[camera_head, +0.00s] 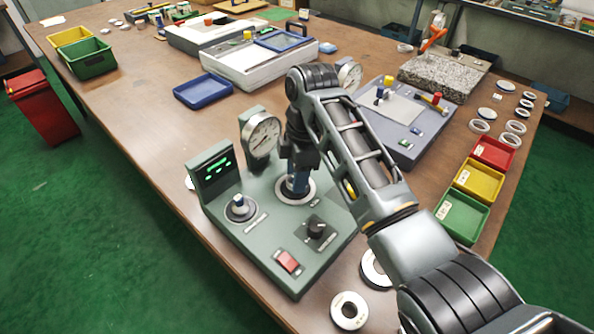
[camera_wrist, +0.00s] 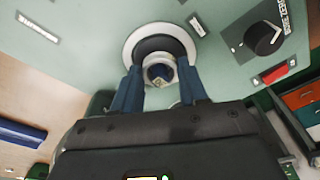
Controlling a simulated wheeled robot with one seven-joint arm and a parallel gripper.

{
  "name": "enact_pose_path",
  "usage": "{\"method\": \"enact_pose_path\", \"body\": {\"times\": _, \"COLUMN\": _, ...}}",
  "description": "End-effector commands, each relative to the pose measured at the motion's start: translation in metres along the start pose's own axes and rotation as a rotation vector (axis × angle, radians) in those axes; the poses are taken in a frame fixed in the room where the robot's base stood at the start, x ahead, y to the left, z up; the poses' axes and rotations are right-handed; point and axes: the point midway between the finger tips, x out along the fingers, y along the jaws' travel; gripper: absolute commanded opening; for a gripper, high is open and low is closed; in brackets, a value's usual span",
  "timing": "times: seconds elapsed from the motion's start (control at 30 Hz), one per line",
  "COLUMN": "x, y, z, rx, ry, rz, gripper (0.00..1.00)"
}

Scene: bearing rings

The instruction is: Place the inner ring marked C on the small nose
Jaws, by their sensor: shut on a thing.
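My gripper (camera_head: 297,186) points down over the middle of the green-grey gauge station (camera_head: 262,238). In the wrist view its two blue fingers (camera_wrist: 160,72) are shut on a small metal ring (camera_wrist: 160,64). No letter can be read on it. Just beyond the fingertips is a pale round seat (camera_wrist: 133,38) with a dark centre; it also shows under the gripper in the head view (camera_head: 282,195). I cannot tell whether the held ring touches the seat. A short post with a silver-blue top (camera_head: 239,203) stands at the station's left; I cannot tell which part is the small nose.
A dial gauge (camera_head: 263,136) stands close behind my gripper. A black knob (camera_head: 316,229) and red switch (camera_head: 288,261) are on the station. Loose rings (camera_head: 338,309) lie at the front. Red, yellow and green bins (camera_head: 462,217) stand right. Bare table lies to the left.

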Motion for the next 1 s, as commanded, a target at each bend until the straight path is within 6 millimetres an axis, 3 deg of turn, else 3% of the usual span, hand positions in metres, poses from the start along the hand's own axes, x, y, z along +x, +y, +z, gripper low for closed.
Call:
{"method": "enact_pose_path", "body": {"times": 0.3, "x": 0.009, "y": 0.000, "z": 0.001, "rx": 0.000, "ry": 0.000, "rz": 0.000, "gripper": 0.12}}
{"method": "enact_pose_path", "body": {"times": 0.33, "x": 0.009, "y": 0.000, "z": 0.001, "rx": 0.000, "ry": 0.000, "rz": 0.001, "gripper": 0.44}}
{"method": "enact_pose_path", "body": {"times": 0.63, "x": 0.009, "y": 0.000, "z": 0.001, "rx": 0.000, "ry": 0.000, "rz": 0.001, "gripper": 0.72}}
{"method": "enact_pose_path", "body": {"times": 1.0, "x": -0.001, "y": 0.001, "z": 0.001, "rx": 0.000, "ry": 0.000, "rz": 0.004, "gripper": 0.72}}
